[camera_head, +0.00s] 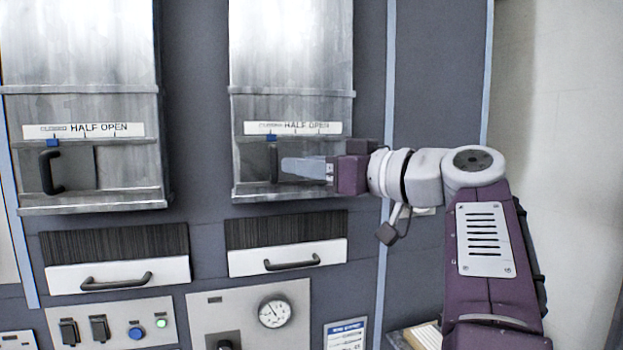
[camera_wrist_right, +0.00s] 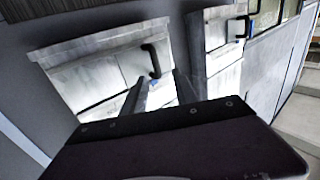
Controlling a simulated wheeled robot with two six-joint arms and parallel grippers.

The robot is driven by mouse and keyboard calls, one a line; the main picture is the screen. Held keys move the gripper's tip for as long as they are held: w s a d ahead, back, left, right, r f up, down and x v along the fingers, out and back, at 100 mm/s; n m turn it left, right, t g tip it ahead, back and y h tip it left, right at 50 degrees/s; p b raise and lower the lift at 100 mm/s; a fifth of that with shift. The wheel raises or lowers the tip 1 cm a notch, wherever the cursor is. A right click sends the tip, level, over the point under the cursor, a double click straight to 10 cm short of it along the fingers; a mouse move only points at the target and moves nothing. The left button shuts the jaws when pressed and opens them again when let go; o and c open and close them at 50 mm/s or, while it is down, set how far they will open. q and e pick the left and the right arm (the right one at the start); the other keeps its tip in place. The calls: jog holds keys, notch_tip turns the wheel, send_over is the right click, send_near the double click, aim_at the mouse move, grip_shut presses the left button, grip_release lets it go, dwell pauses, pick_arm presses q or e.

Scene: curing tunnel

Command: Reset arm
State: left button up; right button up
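My right arm comes in from the right in the camera_head view, with its gripper (camera_head: 305,168) held in front of the right metal shutter (camera_head: 290,55). The fingertips point left and end close to the shutter's dark handle (camera_head: 273,163); contact cannot be told. In the right wrist view the two fingers (camera_wrist_right: 160,92) stand apart with a gap between them. A black handle (camera_wrist_right: 153,60) shows just beyond the fingertips, and nothing is clearly held. My left gripper is not in view.
The left metal shutter (camera_head: 80,50) has a dark handle (camera_head: 48,172). Both shutters carry "HALF OPEN" scales. Below are drawers with handles (camera_head: 292,262), a gauge (camera_head: 274,311) and a switch panel (camera_head: 112,326). A pale wall (camera_head: 570,130) stands at right.

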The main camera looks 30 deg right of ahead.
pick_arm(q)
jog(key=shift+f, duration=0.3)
pick_arm(e)
jog(key=shift+v, duration=0.85)
jog(key=shift+w, duration=0.1)
